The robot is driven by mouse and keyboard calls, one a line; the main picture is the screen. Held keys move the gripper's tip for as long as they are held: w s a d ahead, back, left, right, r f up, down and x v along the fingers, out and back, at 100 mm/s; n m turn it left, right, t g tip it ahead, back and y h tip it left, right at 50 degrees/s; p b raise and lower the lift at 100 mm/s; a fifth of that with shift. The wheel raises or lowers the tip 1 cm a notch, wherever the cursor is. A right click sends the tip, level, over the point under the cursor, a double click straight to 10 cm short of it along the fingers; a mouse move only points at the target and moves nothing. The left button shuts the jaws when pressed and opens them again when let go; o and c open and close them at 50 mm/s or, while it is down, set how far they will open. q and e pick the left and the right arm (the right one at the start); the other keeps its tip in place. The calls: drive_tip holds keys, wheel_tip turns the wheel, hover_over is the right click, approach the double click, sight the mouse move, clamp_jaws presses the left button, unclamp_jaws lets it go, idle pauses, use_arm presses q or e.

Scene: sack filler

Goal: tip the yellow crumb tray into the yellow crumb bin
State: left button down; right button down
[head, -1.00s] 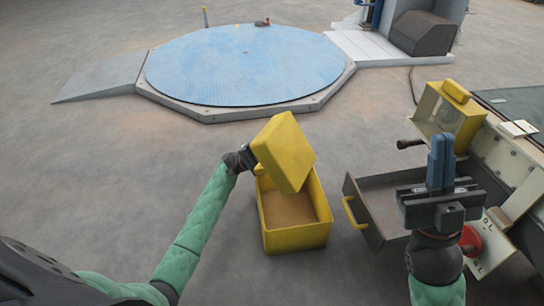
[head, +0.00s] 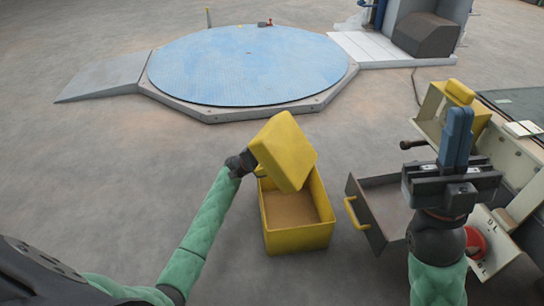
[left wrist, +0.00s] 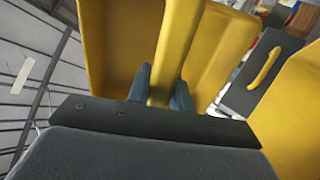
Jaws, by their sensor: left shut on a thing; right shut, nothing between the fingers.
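The yellow crumb tray (head: 284,150) is held tilted steeply over the yellow crumb bin (head: 300,240), its underside facing the head camera. My left gripper (head: 258,164) is shut on the tray; in the left wrist view its blue fingers (left wrist: 160,90) close on the tray's yellow handle (left wrist: 175,50). The bin stands on the floor with brown crumbs (head: 288,208) showing inside. The tray's inside is hidden in the head view. My right gripper (head: 457,138) is shut and empty, fingers up, in front of the machine at the right.
An open grey drawer (head: 372,212) with a yellow handle stands right of the bin. A yellow-framed box (head: 436,108) and a red button (head: 474,243) are on the machine. Bare floor lies left of the bin; a blue round platform (head: 245,65) is farther back.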

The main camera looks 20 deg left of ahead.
use_arm(q)
drive_tip(key=shift+r, duration=0.15)
drive_tip(key=shift+a+r+y+p, duration=0.1)
drive_tip(key=shift+r+y+p, duration=0.2)
drive_tip(key=shift+y+p, duration=0.1)
wheel_tip(320, 180, up, 2)
drive_tip(key=y+p, duration=0.3)
drive_tip(key=shift+r, duration=0.1)
drive_tip(key=shift+r+y+p, duration=0.1)
drive_tip(key=shift+y+p, duration=0.4)
drive_tip(key=shift+y, duration=0.4)
